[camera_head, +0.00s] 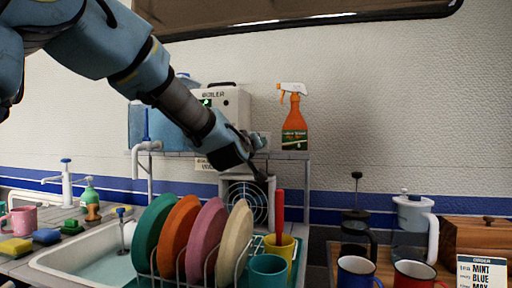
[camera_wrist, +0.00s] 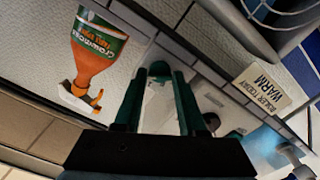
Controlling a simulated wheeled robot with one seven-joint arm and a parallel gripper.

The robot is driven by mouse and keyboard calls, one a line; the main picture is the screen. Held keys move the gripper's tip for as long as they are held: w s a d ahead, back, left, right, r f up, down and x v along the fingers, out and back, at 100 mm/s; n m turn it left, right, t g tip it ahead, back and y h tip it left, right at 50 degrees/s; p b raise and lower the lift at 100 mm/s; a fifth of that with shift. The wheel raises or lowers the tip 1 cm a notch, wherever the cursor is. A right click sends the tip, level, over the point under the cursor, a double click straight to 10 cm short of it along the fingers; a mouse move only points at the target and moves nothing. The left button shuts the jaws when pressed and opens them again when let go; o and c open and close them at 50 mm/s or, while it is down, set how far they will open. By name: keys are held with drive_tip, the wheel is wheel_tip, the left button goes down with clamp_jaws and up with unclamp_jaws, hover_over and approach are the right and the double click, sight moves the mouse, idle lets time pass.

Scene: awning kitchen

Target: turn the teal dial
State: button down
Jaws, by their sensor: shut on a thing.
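The teal dial (camera_wrist: 159,69) is a small round knob, seen in the wrist view between the tips of my two fingers. My gripper (camera_wrist: 158,80) is shut on it, with one finger on each side. In the head view my gripper (camera_head: 260,160) reaches down and right in front of the white boiler (camera_head: 234,104). I cannot make out the dial in the head view. The dial's marking and how far it is turned cannot be told.
An orange spray bottle (camera_head: 294,122) stands on the shelf right of the boiler. A sign reading "BOILER TODAY WARM" (camera_wrist: 262,89) hangs close by. A round fan grille (camera_head: 240,204) sits below the shelf. Upright plates (camera_head: 158,232) and cups (camera_head: 268,270) stand in front.

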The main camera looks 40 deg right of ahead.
drive_tip(key=shift+f, duration=0.1)
drive_tip(key=shift+c, duration=2.4)
unclamp_jaws()
drive_tip(key=b+v, duration=0.2)
drive_tip(key=v, duration=0.8)
drive_tip(key=shift+s+a, duration=0.2)
drive_tip(key=shift+a, duration=0.15)
